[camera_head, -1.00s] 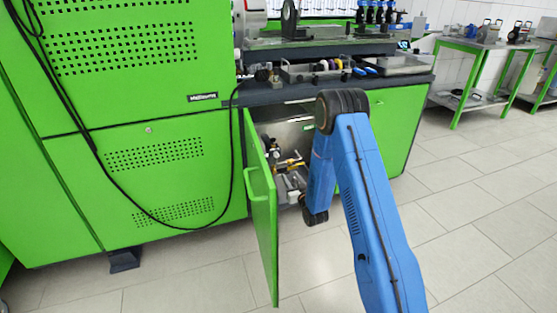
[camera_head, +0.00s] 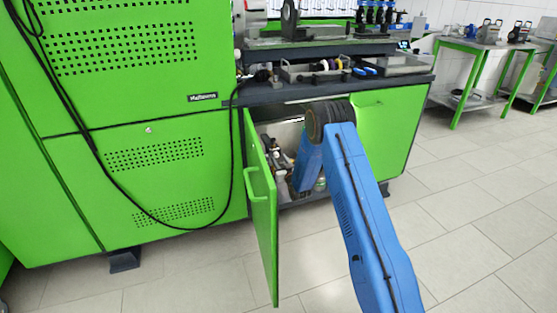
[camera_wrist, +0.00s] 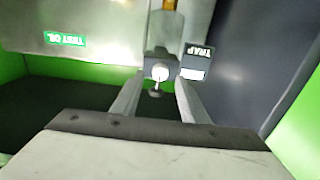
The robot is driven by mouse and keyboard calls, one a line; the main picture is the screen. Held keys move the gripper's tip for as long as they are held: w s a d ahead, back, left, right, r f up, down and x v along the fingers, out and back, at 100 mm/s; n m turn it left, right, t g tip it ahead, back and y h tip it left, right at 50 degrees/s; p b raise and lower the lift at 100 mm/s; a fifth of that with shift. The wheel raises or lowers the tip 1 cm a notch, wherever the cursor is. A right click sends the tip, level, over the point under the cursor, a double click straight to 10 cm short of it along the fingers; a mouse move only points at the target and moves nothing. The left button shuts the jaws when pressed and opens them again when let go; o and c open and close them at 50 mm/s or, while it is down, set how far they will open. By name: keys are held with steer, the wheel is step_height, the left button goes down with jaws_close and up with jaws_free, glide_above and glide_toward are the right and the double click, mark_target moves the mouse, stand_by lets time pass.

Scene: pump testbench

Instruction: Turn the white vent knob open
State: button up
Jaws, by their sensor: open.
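In the wrist view, the round white vent knob (camera_wrist: 159,72) sits on a grey fitting (camera_wrist: 157,57) near the upper middle. My gripper (camera_wrist: 156,82) is open, with one finger on each side of the knob and fitting. Whether the fingers touch anything cannot be told. A small stem with a dark disc hangs just below the knob. In the head view, my blue arm reaches into the open green cabinet (camera_head: 275,145); my gripper and the knob are hidden there.
A metal tank (camera_wrist: 100,40) with a green "TEST OIL" label (camera_wrist: 65,39) is at the left. A "TRAP" sign (camera_wrist: 197,62) is close by the right finger. The open cabinet door (camera_head: 262,215) stands left of my arm. The bench top (camera_head: 330,90) overhangs the opening.

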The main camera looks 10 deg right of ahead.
steer(key=shift+w+a, duration=0.2)
steer(key=shift+w, duration=0.75)
jaws_close()
